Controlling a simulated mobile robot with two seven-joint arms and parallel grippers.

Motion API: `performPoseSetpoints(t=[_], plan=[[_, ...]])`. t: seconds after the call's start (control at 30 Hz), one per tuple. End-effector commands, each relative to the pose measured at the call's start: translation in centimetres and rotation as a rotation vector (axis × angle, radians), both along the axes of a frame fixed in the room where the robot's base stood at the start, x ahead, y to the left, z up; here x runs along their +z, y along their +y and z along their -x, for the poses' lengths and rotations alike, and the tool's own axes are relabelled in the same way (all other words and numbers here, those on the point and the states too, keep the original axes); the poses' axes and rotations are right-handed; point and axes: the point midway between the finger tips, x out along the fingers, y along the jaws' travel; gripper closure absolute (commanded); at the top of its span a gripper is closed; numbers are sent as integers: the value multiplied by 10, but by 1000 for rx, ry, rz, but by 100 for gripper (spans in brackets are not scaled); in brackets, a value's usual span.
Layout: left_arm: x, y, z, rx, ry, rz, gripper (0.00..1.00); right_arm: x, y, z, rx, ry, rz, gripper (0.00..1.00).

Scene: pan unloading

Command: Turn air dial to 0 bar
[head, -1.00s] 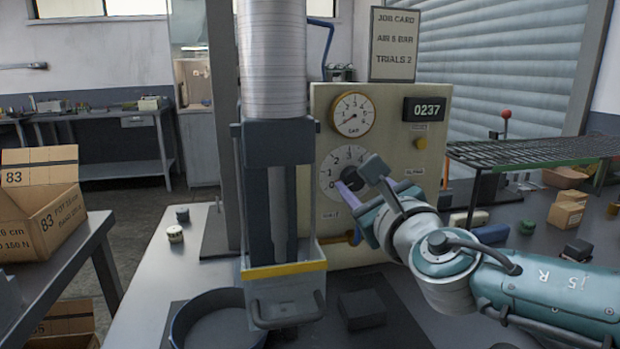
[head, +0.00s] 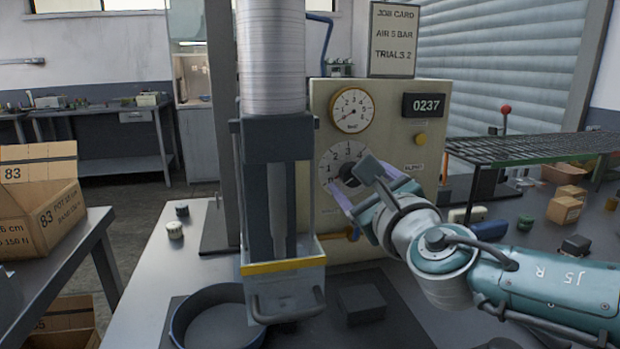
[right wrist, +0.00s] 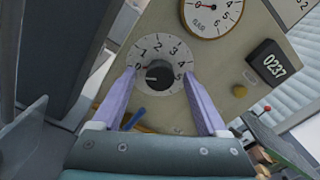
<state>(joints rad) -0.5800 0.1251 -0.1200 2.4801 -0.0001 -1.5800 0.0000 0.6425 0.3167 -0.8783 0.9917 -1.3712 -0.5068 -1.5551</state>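The air dial (head: 336,165) is a pale round scale with numbers on the front of a cream panel. Its black knob (right wrist: 159,74) shows in the right wrist view, turned to the left side of the scale, near the 0. My right gripper (right wrist: 160,82) is open, one lilac finger on each side of the knob and apart from it. In the head view my right gripper (head: 366,190) partly covers the dial's lower right. My left gripper is out of view.
A pressure gauge (head: 351,110) above the dial has its needle at the low end. A counter (head: 424,106) reads 0237. A job card (head: 393,40) says air 5 bar. A press with a yellow-striped guard (head: 284,267) stands left of the panel, a round pan (head: 215,325) below.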

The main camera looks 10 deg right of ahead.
Motion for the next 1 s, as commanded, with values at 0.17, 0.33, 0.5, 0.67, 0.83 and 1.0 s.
performPoseSetpoints(t=[0.17, 0.33, 0.5, 0.67, 0.83, 1.0], plan=[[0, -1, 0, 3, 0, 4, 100, 0, 0, 0, 0, 0, -1, 24], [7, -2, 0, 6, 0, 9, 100, 1, 0, 9, 1, 2, -3, 24], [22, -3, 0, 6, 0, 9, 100, 3, -1, 38, 2, 3, -2, 24], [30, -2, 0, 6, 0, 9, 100, 1, -3, 69, 2, 3, 0, 24], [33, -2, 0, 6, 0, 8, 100, 1, -3, 92, 0, 1, 0, 24], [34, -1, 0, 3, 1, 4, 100, 0, -4, 99, 0, 0, 0, 24]])
